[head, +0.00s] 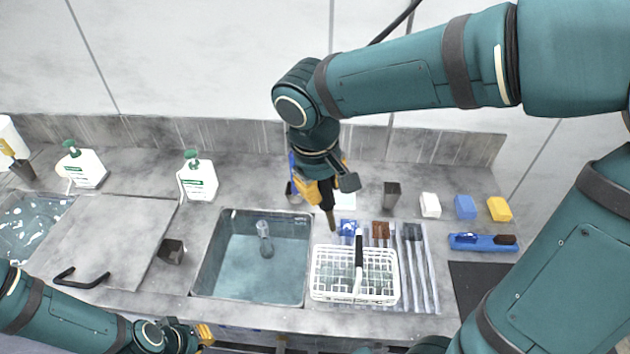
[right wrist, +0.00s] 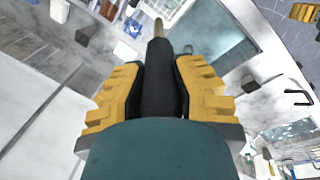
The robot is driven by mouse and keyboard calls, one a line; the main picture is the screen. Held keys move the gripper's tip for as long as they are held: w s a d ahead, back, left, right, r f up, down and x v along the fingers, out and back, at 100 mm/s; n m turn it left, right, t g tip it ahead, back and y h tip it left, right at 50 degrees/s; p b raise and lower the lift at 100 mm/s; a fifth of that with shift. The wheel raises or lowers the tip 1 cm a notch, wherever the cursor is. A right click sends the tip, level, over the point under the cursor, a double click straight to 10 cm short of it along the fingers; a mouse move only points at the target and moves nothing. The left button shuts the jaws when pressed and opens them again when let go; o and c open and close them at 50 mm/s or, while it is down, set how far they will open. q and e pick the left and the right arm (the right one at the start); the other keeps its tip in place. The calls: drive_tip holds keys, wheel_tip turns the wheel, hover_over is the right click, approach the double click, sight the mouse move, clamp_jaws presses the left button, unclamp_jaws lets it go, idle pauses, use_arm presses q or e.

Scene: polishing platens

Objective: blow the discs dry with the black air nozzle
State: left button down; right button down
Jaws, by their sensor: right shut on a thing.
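My right gripper (head: 326,192) is shut on the black air nozzle (right wrist: 160,85). The nozzle's brass-coloured tip (head: 331,220) points down, above the counter at the back left corner of the white basket (head: 314,272). In the right wrist view, the yellow fingers (right wrist: 158,92) close on both sides of the nozzle's dark body. The basket stands right of the sink, with a black-and-white handle over it. Pale shapes show inside, but I cannot make out single discs. My left gripper (head: 205,336) is at the bottom left, low by the counter's front edge; its jaws are unclear.
The sink (head: 212,285) is left of the basket and holds water and a clear object. Several brushes and tools lie on a ribbed mat (head: 432,290) right of it. Pump bottles (head: 199,178), coloured blocks (head: 465,207) and a blue brush (head: 480,242) stand around.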

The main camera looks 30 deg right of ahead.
drive_tip(key=shift+a, duration=0.1)
drive_tip(key=shift+f, duration=0.3)
wheel_tip(320, 180, down, 7)
drive_tip(key=b, duration=0.3)
drive_tip(key=shift+r, duration=0.2)
drive_tip(key=shift+f+b, duration=0.8)
drive_tip(key=shift+f, duration=0.05)
idle(1.1)
wheel_tip(320, 180, up, 5)
drive_tip(key=p, duration=0.3)
drive_tip(key=shift+r+p, duration=0.1)
drive_tip(key=shift+p, duration=0.3)
idle(0.8)
